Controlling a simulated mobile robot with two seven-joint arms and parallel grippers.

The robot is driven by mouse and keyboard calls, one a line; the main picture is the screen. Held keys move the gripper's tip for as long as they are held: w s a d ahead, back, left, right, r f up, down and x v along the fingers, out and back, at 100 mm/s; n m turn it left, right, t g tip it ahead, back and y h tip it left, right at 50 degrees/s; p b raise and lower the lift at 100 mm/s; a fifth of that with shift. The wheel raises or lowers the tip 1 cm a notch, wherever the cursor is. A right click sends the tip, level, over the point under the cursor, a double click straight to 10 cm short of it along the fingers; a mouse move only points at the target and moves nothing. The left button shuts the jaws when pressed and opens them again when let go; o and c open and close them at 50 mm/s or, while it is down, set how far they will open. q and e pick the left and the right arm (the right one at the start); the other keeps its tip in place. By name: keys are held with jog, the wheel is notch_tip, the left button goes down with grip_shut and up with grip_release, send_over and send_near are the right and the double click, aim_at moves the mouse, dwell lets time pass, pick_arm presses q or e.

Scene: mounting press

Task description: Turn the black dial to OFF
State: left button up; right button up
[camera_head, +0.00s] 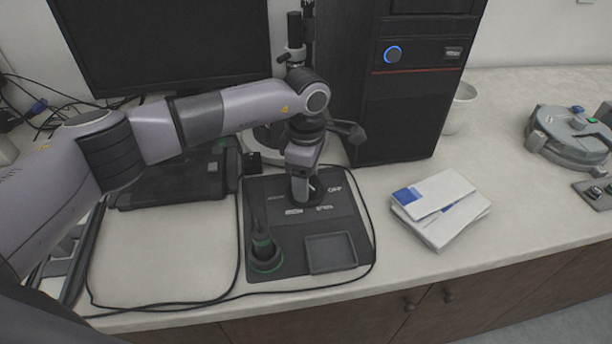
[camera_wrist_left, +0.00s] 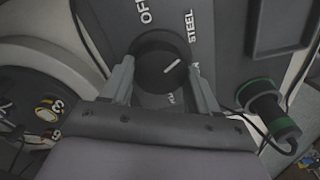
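The black dial (camera_wrist_left: 160,66) is on a dark control panel (camera_head: 350,231). In the left wrist view its white pointer line slants up and right, towards the side with the STEEL label (camera_wrist_left: 190,26). The OFF label (camera_wrist_left: 145,11) is at the upper left there; it also shows in the head view (camera_head: 335,189). My left gripper (camera_wrist_left: 160,75) points down at the panel with one finger on each side of the dial. I cannot tell whether the fingers press on it. In the head view my left gripper (camera_head: 302,190) largely hides the dial. My right gripper is not in view.
A green-ringed black knob or plug (camera_head: 264,248) and a shallow square recess (camera_head: 330,253) are at the panel's front. Cables run around the panel. A stack of booklets (camera_head: 440,208) lies to the right, and a computer tower (camera_head: 410,115) stands behind.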

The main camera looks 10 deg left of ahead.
pick_arm(q)
jog(key=shift+n, duration=0.3)
jog(key=shift+n+b, duration=0.75)
jog(key=shift+n, duration=0.45)
jog(key=n+b, duration=0.1)
jog(key=n, duration=0.1)
jog(key=shift+n, duration=0.4)
jog(key=n, duration=0.3)
jog(key=shift+b, duration=0.35)
jog(key=shift+r+n, duration=0.1)
jog(key=shift+n, duration=1.7)
jog(key=o, duration=1.1)
jog(key=shift+c, duration=0.2)
